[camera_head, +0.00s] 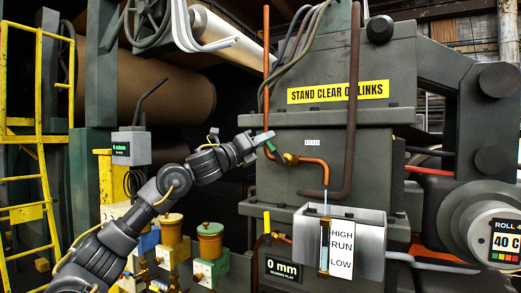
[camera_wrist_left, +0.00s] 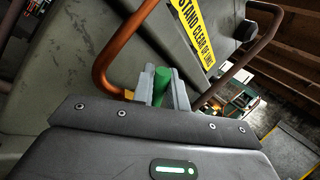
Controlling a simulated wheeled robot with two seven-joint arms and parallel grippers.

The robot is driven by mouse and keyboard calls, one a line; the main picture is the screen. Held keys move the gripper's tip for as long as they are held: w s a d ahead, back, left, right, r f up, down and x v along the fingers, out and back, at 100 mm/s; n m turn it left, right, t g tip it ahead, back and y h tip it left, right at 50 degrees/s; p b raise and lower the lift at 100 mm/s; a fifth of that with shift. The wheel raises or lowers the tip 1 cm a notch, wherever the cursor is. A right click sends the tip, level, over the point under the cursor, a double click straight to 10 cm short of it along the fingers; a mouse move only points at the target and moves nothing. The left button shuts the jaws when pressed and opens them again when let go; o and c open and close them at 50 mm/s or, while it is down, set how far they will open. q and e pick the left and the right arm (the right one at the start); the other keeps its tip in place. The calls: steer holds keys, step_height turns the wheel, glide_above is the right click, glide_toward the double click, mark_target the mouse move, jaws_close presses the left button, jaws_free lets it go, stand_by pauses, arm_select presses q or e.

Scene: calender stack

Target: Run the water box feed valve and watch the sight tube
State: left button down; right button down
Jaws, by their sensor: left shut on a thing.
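My left gripper (camera_head: 258,143) is at the feed valve on the copper pipe, shut on its green handle (camera_head: 271,147). In the left wrist view the green handle (camera_wrist_left: 161,88) stands between the two grey fingers (camera_wrist_left: 162,92). The brass valve body (camera_head: 290,158) sits just right of it. The copper pipe (camera_head: 318,162) bends down over the grey water box (camera_head: 372,222). A thin pale streak (camera_head: 325,199) shows below the pipe mouth; I cannot tell if it is water. The amber-looking sight tube (camera_head: 324,248) stands upright beside a HIGH, RUN, LOW plate (camera_head: 342,243). Its level is too small to read. My right gripper is out of view.
A display (camera_head: 283,270) reads 0 mm. A second valve with a yellow handle (camera_head: 267,222) is left of the box. A yellow STAND CLEAR OF LINKS sign (camera_head: 338,92) is above. A yellow ladder (camera_head: 40,150) and oil-cup-like pots (camera_head: 210,240) stand left.

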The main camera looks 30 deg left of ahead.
arm_select(q)
steer(key=shift+a+f+n+t+y+b, duration=0.3)
steer(key=shift+n+t+b, duration=0.1)
steer(key=shift+n+b, duration=0.1)
steer(key=shift+a+n, duration=0.1)
steer(key=shift+n, duration=0.4)
steer(key=c, duration=1.5)
jaws_free()
steer(key=shift+o, duration=0.2)
steer(key=b+v, duration=0.5)
steer(key=v, duration=0.6)
